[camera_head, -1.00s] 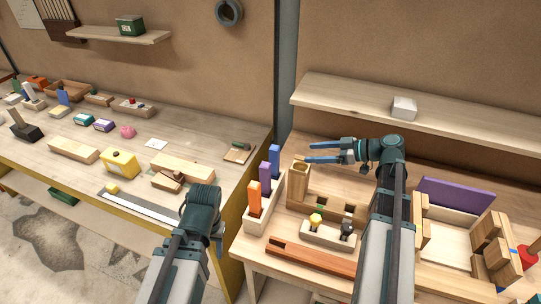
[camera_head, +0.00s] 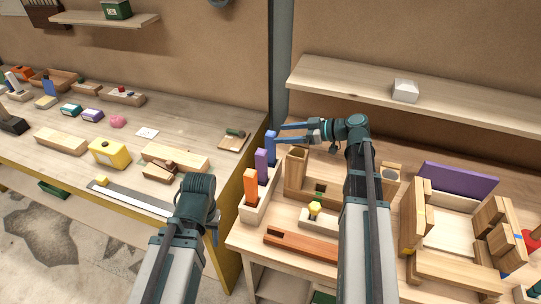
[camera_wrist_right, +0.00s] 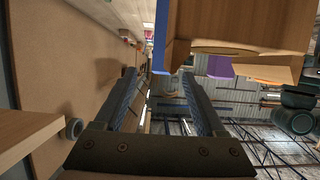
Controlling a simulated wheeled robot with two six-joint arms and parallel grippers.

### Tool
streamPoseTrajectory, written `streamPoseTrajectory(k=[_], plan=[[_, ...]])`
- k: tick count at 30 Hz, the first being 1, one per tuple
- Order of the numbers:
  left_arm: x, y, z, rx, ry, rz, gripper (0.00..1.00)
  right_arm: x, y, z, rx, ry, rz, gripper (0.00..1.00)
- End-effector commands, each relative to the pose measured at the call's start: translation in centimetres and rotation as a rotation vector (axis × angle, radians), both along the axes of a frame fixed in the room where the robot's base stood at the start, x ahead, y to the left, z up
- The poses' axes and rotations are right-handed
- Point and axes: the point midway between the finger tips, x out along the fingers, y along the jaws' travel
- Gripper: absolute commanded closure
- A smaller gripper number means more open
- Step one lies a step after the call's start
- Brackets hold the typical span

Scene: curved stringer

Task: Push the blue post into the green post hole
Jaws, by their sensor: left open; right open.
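The blue post (camera_head: 271,147) stands upright at the far end of a pale wooden rack (camera_head: 255,214), behind a purple post (camera_head: 261,166) and an orange post (camera_head: 251,187). My right gripper (camera_head: 281,133) is open, its blue fingers pointing left with their tips at the blue post's upper end; I cannot tell whether they touch it. In the right wrist view, its fingers (camera_wrist_right: 161,100) are apart with a blue strip (camera_wrist_right: 161,48) beyond, probably the post. My left gripper (camera_head: 196,199) hangs over the bench gap, fingertips hidden.
A small block with a yellow knob (camera_head: 315,208) and a reddish-brown bar (camera_head: 301,247) lie in front of the stringer. A wooden frame with a purple panel (camera_head: 458,181) stands at right. A shelf (camera_head: 440,97) runs behind. My right arm hides part of the table.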

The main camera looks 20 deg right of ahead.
Motion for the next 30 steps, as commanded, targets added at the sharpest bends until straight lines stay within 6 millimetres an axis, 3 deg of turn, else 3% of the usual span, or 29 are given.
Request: streamPoseTrajectory(k=[8, 19, 25, 26, 30], plan=[[0.0, 0.0, -0.2, 0.0, 0.0, 0.0, 0.5, 0.3, 0.5, -0.2, 0.0, 0.0, 0.0, 0.28], [0.0, 0.0, -1.7, 0.0, 0.0, 0.0, 0.5, 2.5, 4.3, -1.7, 0.0, 0.001, 0.002, 0.28], [0.0, 0.0, -1.6, 0.0, 0.0, 0.0, 0.5, 2.6, 4.4, -1.6, 0.0, 0.0, 0.0, 0.28], [0.0, 0.0, -1.6, 0.0, 0.0, 0.0, 0.5, 2.6, 4.4, -1.6, 0.0, 0.0, 0.0, 0.29], [0.0, 0.0, -1.6, 0.0, 0.0, 0.0, 0.5, 2.6, 4.3, -1.6, 0.0, 0.0, 0.0, 0.54]])
